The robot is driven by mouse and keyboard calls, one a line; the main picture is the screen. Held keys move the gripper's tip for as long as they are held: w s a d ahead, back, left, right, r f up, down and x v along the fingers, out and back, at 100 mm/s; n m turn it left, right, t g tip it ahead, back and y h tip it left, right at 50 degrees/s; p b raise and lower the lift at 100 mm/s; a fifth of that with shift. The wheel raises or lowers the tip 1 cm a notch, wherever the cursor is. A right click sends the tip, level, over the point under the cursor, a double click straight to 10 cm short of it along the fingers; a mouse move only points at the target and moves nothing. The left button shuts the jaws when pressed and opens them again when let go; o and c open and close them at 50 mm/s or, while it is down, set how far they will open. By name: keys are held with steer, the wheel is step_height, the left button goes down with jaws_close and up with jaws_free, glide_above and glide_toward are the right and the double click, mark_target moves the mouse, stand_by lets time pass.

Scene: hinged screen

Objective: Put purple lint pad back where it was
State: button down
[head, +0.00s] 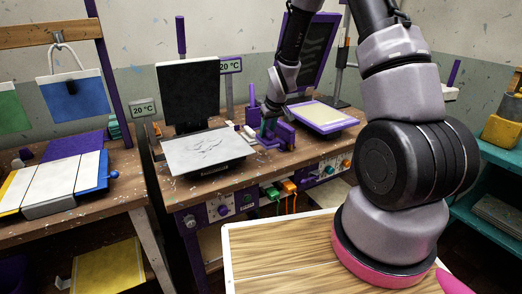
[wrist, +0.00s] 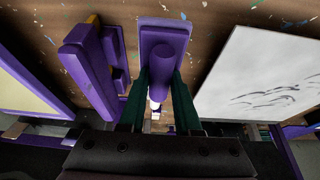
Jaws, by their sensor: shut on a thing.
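The purple lint pad (wrist: 158,35) is a flat purple block with a rounded grip. My gripper (wrist: 158,92) is shut on that grip, with a dark green finger on each side. In the head view my gripper (head: 268,126) is low over the middle of the workbench, between the two print stations. A purple holder (wrist: 92,75) stands close beside the pad, to its left in the wrist view; it also shows in the head view (head: 284,134). I cannot tell whether the pad touches the bench top.
A white board with grey marks (head: 208,150) lies left of my gripper, under a raised black panel (head: 188,95). A pale yellow board with a purple frame (head: 322,116) lies to the right. A raised purple-framed screen (head: 316,50) stands behind. Bare bench (head: 225,182) shows in front.

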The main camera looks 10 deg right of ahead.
mark_target(267, 144)
steer(key=shift+f, duration=2.95)
steer(key=shift+f, duration=0.15)
steer(key=c, duration=0.6)
jaws_free()
steer(key=v, duration=1.2)
steer(key=s+d+r+m, duration=0.2)
steer(key=s+r, duration=0.2)
steer(key=r, duration=0.8)
steer(key=s+d+r+m+t, duration=0.2)
steer(key=s+r+m, duration=0.3)
steer(key=s+r, duration=1.3)
steer(key=s+t, duration=0.1)
steer(key=s, duration=0.2)
steer(key=shift+s+m+y, duration=0.3)
steer(key=shift+s+m, duration=0.05)
steer(key=shift+m, duration=0.05)
